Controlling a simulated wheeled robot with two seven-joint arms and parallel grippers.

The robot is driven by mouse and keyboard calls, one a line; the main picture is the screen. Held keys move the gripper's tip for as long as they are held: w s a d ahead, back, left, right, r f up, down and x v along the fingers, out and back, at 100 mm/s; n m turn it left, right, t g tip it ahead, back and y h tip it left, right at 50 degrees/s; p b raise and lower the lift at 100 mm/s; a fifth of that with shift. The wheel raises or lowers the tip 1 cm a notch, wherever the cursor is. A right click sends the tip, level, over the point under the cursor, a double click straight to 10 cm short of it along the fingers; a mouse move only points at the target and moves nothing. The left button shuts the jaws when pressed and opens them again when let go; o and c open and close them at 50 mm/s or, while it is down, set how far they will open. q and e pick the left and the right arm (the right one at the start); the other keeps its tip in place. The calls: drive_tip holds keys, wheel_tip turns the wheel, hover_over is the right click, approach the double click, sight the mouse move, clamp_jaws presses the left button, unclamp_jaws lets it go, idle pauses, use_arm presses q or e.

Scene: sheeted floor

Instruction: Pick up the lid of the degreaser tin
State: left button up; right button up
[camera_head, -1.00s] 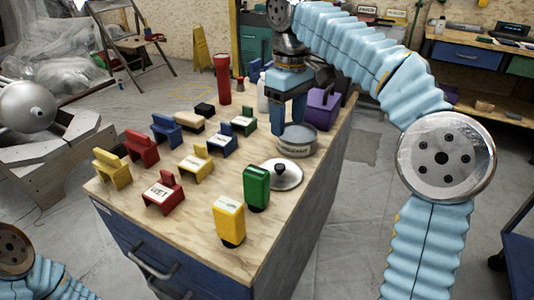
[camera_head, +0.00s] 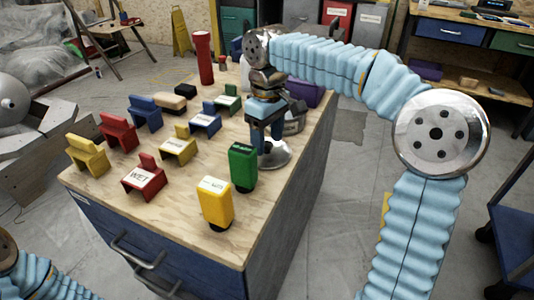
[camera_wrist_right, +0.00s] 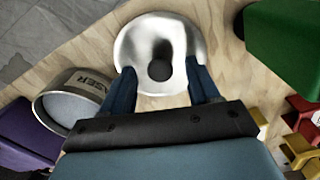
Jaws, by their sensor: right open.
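The round silver lid (camera_head: 277,156) with a dark knob lies on the wooden cabinet top, partly hidden in the head view by my right gripper. In the right wrist view the lid (camera_wrist_right: 142,40) lies ahead of the fingertips, its knob between their lines. My right gripper (camera_head: 266,150) is open and points down over the lid; its two blue fingers (camera_wrist_right: 162,78) show apart and empty. The degreaser tin (camera_wrist_right: 72,100) stands open next to the lid; in the head view the tin (camera_head: 295,124) is mostly behind my gripper. My left gripper is out of view.
A green block-like bottle (camera_head: 243,166) stands close by the lid, with a yellow one (camera_head: 215,202) nearer the front. Several coloured holders fill the left of the top. A purple box (camera_head: 306,93) is behind the tin. A red torch (camera_head: 204,58) stands at the back.

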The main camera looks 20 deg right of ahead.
drive_tip(key=shift+f, duration=0.5)
drive_tip(key=shift+c, duration=0.2)
drive_tip(key=c, duration=1.1)
